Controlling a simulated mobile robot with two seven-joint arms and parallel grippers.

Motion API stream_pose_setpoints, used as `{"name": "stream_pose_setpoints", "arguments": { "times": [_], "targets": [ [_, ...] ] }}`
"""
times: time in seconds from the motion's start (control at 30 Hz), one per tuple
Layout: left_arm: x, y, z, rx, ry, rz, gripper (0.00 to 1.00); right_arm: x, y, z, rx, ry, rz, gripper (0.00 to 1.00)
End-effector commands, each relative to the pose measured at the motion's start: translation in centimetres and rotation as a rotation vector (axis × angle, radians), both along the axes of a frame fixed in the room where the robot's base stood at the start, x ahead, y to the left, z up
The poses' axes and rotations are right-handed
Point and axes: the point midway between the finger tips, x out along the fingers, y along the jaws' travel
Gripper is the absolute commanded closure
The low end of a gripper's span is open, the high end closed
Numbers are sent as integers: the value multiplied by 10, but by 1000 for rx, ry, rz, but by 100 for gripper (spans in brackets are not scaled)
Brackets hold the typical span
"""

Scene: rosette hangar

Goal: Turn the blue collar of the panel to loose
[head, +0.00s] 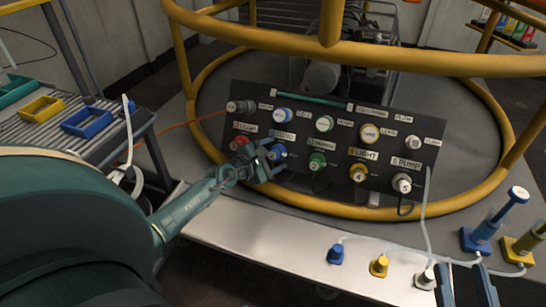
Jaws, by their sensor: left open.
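The black panel (335,104) stands tilted inside the yellow ring frame, with two rows of coloured collars. A blue collar (277,152) sits in the lower row, between a red one and a green one. Another blue collar (283,115) is in the upper row. My left gripper (265,160) is open at the lower blue collar, its fingers beside the collar's left and lower side. I cannot tell whether they touch it. The labels are too small to read a loose mark.
A red collar (240,143) is close to my left gripper, and a green collar (317,161) is to the right. The yellow rail (350,211) runs below the panel. Blue, yellow and white plugs with hoses stand on the front ledge (290,250). A tray table (70,125) is at left.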

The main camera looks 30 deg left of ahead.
Motion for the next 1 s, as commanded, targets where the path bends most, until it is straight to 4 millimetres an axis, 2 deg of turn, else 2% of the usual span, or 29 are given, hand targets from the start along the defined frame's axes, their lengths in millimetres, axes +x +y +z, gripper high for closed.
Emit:
{"name": "stream_pose_setpoints", "arguments": {
  "times": [0.2,0.73,1.0],
  "targets": [
    [0,0,0,0,1,-1,34,0,0,7,5,-15,4,64],
    [0,0,0,-1,0,0,77,-1,1,5,-1,-15,9,64],
    [0,0,0,-22,-5,14,78,-1,1,1,-6,-4,8,64]
  ]
}}
